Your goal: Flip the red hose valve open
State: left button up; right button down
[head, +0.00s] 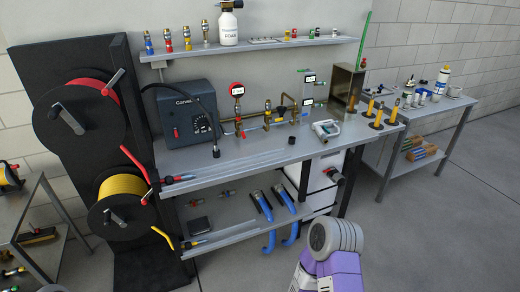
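The red hose (88,84) is wound on the upper black reel at the left. A red length (134,163) hangs beside the lower reel. A small fitting with a red part (168,180) and a metal nozzle lies at the left front edge of the workbench; it looks like the red hose's valve end. Its lever position is too small to tell. Neither gripper shows. Only a purple and grey part of my arm comes in at the bottom, right of the middle, well apart from the fitting.
The yellow hose (122,187) is on the lower reel, with a yellow-ended fitting (193,243) on the lower shelf. The workbench (235,160) carries a dark machine (187,112), brass piping and a red gauge (237,89). Blue hoses (285,198) hang below. Floor in front is clear.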

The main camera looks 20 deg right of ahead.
aim_at(243, 134)
jog(key=u, duration=1.35)
jog(key=k, duration=0.1)
jog(key=z, duration=2.45)
jog(key=i, duration=0.8)
jog(key=u, duration=0.05)
